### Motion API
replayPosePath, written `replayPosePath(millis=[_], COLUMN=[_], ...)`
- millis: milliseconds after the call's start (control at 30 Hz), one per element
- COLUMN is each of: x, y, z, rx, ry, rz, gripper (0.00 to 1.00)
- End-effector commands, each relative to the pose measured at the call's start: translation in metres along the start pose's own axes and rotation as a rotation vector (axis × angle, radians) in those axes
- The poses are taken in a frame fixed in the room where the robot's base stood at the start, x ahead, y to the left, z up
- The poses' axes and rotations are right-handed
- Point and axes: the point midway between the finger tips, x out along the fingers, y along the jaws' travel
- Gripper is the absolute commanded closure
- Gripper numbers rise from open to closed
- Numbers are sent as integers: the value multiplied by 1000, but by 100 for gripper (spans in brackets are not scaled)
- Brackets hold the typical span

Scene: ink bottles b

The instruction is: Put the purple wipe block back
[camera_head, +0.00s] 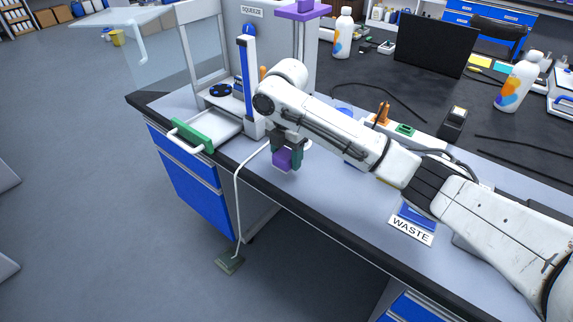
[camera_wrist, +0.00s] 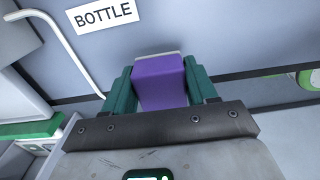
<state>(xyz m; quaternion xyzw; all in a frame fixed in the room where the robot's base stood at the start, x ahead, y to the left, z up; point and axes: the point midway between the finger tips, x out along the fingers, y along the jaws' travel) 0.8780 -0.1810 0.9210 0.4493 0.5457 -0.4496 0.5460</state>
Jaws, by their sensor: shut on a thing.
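The purple wipe block (camera_head: 282,160) is between the two green fingers of my gripper (camera_head: 287,155), over the front part of the grey bench top. My gripper is shut on it. In the wrist view the block (camera_wrist: 160,80) fills the space between the fingertips (camera_wrist: 161,84), with a thin pale strip along its far edge. Whether the block touches the bench top is hard to tell.
A white bent tube (camera_head: 237,190) runs from the bench over its front edge to a pedal (camera_head: 229,264). A machine with a green-handled tray (camera_head: 192,134) stands left. A WASTE label (camera_head: 411,230) lies right. A BOTTLE label (camera_wrist: 103,15) shows in the wrist view.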

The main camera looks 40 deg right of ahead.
Motion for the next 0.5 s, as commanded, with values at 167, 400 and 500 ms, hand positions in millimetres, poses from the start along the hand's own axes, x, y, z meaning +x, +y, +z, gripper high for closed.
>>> replayPosePath(millis=[167, 400, 500], x=[9, 38, 38], y=[5, 4, 4], z=[6, 5, 5], rx=[1, 1, 0], ry=[-2, -2, -2], rz=[0, 1, 1], gripper=[76, 76, 76])
